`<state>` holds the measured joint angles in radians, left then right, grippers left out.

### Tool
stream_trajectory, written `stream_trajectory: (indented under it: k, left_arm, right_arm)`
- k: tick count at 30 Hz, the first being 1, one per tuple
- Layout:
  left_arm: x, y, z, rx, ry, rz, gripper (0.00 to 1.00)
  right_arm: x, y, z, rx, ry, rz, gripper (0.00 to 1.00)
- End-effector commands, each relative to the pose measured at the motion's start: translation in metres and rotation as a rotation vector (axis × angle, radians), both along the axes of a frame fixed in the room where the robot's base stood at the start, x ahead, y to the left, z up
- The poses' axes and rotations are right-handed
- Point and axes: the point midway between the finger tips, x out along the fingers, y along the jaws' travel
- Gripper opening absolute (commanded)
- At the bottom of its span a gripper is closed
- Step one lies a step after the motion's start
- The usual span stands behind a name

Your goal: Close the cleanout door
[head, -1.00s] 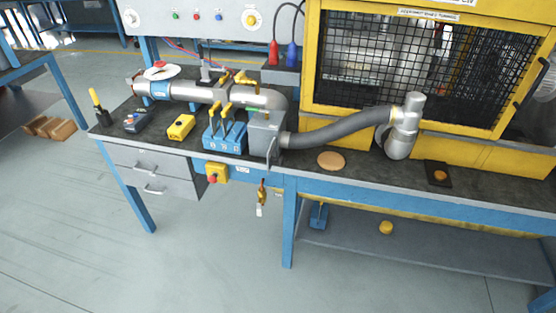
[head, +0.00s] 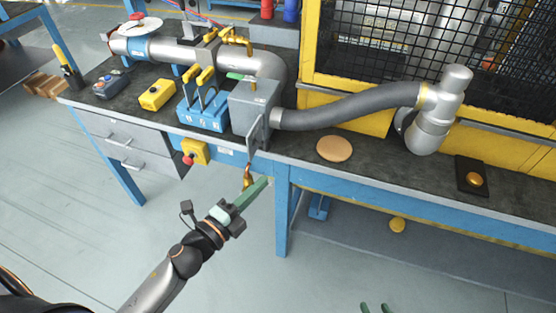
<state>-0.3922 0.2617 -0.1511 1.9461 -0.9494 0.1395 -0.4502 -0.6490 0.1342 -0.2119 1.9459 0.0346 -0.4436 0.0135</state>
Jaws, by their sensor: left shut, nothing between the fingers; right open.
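The cleanout door (head: 256,138) is a thin grey panel on the front of the grey box (head: 252,103) in the pipe line. It stands open, swung out toward me and seen nearly edge-on. My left gripper (head: 262,184) has green fingers, shut and empty. It is in front of the bench edge, below the door and apart from it in the picture.
A grey hose (head: 350,118) runs right from the box to a metal elbow (head: 430,125). A blue block with yellow-handled levers (head: 203,110) stands left of the box. A round tan disc (head: 334,149) lies on the bench to the right. A brass valve (head: 248,176) hangs below the bench edge.

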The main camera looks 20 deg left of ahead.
Motion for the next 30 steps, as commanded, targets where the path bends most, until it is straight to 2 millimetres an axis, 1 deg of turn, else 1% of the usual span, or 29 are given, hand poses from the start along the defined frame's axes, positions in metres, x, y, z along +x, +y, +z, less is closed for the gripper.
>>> stream_trajectory:
  k: [5, 11, 19, 21, 24, 27, 30]
  left_arm:
    - [0.018, -0.007, 0.003, -0.002, -0.002, 0.0, 0.0]
    - [0.051, -0.018, 0.002, -0.002, 0.0, 0.002, 0.0]
    - [0.095, -0.035, 0.002, -0.004, 0.0, 0.002, 0.0]
    - [0.092, -0.018, 0.0, 0.0, 0.005, 0.005, 0.0]
    - [0.092, -0.006, -0.001, -0.001, 0.005, 0.004, 0.0]
    - [0.092, 0.002, -0.001, -0.003, 0.004, 0.002, 0.0]
    - [0.092, 0.006, -0.001, -0.005, 0.005, 0.003, 0.0]
  right_arm:
    - [-0.005, 0.0, 0.002, 0.0, 0.007, 0.0, 0.5]
    - [-0.01, -0.004, 0.003, -0.003, 0.01, -0.006, 0.5]
    - [-0.01, -0.011, 0.002, -0.013, 0.014, -0.017, 0.5]
    - [-0.011, -0.011, 0.002, -0.014, 0.015, -0.017, 0.5]
    - [-0.012, -0.011, 0.001, -0.015, 0.017, -0.018, 0.5]
    - [-0.012, -0.011, 0.001, -0.015, 0.017, -0.018, 0.5]
    - [-0.011, -0.011, 0.001, -0.014, 0.016, -0.017, 0.5]
